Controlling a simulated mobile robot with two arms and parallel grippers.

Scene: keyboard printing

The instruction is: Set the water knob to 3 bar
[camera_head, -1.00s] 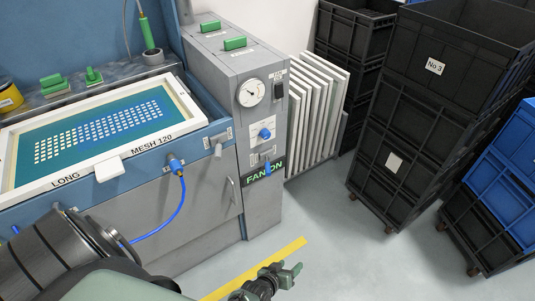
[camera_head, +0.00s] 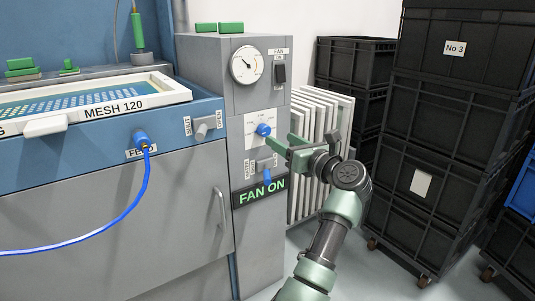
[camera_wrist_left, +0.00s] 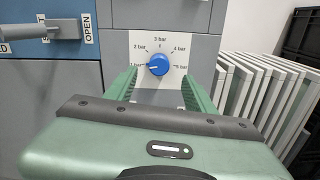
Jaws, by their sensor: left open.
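The blue water knob (camera_head: 263,130) sits on a white dial plate on the front of the grey cabinet. It also shows in the left wrist view (camera_wrist_left: 159,64), where bar labels ring it, with 3 bar at the top. Its white mark points left, toward the 1 bar label. My left gripper (camera_head: 280,142) is open in front of the cabinet, to the right of the knob in the head view. In the left wrist view the knob appears between and just beyond its two green fingers (camera_wrist_left: 159,88). Contact with the knob is not visible. My right gripper is out of view.
A round gauge (camera_head: 248,66) and a fan switch (camera_head: 280,74) are above the knob. White panels (camera_head: 318,140) and black crates (camera_head: 430,150) stand at the right.

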